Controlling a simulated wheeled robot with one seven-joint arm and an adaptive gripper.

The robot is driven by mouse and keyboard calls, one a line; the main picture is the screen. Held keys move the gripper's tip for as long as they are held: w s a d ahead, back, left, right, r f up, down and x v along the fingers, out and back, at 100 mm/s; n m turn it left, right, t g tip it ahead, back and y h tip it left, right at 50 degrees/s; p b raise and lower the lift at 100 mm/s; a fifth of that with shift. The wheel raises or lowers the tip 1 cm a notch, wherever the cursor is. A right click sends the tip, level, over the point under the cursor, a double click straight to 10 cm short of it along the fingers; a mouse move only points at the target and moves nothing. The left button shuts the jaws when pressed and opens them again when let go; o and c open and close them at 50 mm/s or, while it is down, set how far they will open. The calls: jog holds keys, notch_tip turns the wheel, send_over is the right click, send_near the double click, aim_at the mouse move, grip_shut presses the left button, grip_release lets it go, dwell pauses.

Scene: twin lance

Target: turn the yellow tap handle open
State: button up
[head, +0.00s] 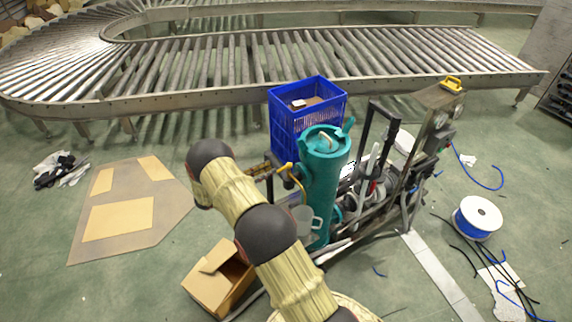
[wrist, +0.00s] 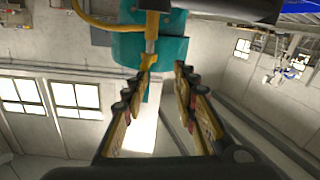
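The yellow tap handle (head: 289,169) is on the left side of the teal cylinder (head: 322,185), near its upper part. In the wrist view the yellow handle (wrist: 149,61) stands in front of the teal body (wrist: 172,48), just beyond my fingertips. My gripper (wrist: 163,73) is open, with a clear gap between its fingers. The handle's end lies close to the left fingertip; I cannot tell whether they touch. In the head view my gripper (head: 264,172) is small and partly hidden, just left of the handle.
A blue crate (head: 308,115) stands behind the cylinder. A metal cart frame (head: 410,180) with hoses is to the right. An open cardboard box (head: 220,278) lies on the floor in front. A roller conveyor (head: 200,98) crosses the back. A cable spool (head: 477,217) lies at right.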

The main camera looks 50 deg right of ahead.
aim_at(286, 166)
jog(key=shift+g, duration=0.5)
jog(key=x, duration=0.2)
jog(key=s+x, duration=0.1)
jog(key=x, duration=0.2)
jog(key=f+x, duration=0.1)
jog(key=x, duration=0.2)
jog(key=shift+s, duration=0.25)
jog(key=shift+a, duration=0.1)
jog(key=shift+c, duration=1.2)
jog(key=c, duration=0.4)
grip_shut()
